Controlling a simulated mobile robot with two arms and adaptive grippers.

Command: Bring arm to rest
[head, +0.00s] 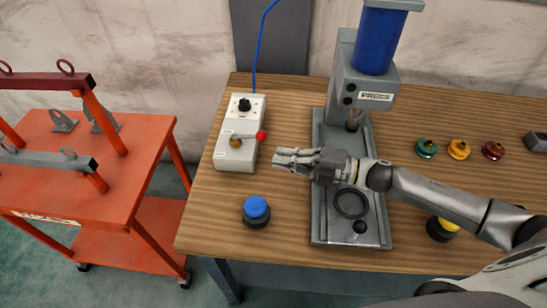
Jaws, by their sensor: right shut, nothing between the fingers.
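My right arm (435,197) comes in from the right side and reaches left across the wooden bench. My right gripper (281,160) points left, shut and empty. It is in front of the grey press and just right of the white control box (240,118). The box has a black knob and a lever with a red ball (262,136); the fingertips are a little below the ball in the picture. I cannot tell the exact gap between them. The gripper and wrist hide part of the press base (325,226). My left gripper is not in view.
The press (349,88) with its blue cylinder (375,42) stands behind the arm. A blue button (256,208) is at the front left, a yellow one (444,226) under the arm. Green, orange and red knobs (459,149) sit at the back right. An orange cart (75,180) stands left.

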